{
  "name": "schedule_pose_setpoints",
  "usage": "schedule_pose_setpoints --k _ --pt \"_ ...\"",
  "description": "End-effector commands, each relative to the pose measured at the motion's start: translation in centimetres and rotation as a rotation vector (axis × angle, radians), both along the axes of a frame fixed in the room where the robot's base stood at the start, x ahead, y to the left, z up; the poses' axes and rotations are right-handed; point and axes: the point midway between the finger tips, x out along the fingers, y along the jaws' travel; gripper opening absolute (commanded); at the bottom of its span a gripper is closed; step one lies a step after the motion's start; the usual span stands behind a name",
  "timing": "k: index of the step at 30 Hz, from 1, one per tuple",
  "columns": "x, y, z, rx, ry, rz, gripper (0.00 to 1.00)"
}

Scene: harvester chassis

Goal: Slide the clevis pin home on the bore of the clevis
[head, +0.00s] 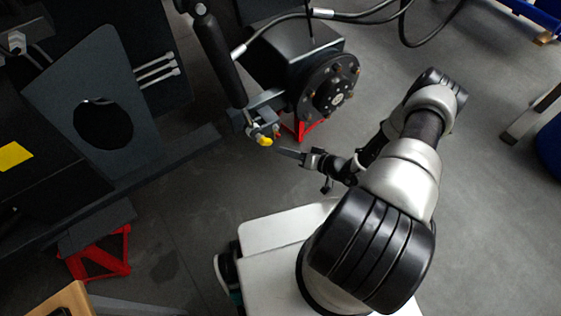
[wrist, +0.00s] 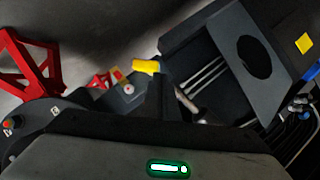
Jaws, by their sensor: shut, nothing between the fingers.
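The clevis (head: 258,117) is a small grey bracket at the lower end of a black cylinder rod in the head view. A yellow-ended part, apparently the clevis pin (head: 265,141), sits at its near side; how deep it sits in the bore cannot be told. My gripper (head: 282,152) is shut and empty, its dark fingertips just right of and below the yellow end, seemingly apart from it. In the wrist view the yellow end (wrist: 146,66) shows just beyond and left of my shut fingers (wrist: 165,82). The bore itself is hidden.
A black hub (head: 330,88) with a bolted face stands on a red stand (head: 300,127) right of the clevis. A dark plate (head: 95,100) with a round hole is at the left. Cables run above the hub. Grey floor lies open below the clevis.

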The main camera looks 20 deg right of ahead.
Motion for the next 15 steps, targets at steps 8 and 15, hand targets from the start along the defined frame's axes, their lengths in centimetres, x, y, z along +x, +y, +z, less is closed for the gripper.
schedule_pose_setpoints --k 8,15 --pt "1.1 -0.1 -1.5 -0.031 -0.008 -0.032 0.0" --pt "3.3 1.8 -2.5 -0.029 -0.009 -0.031 0.0"
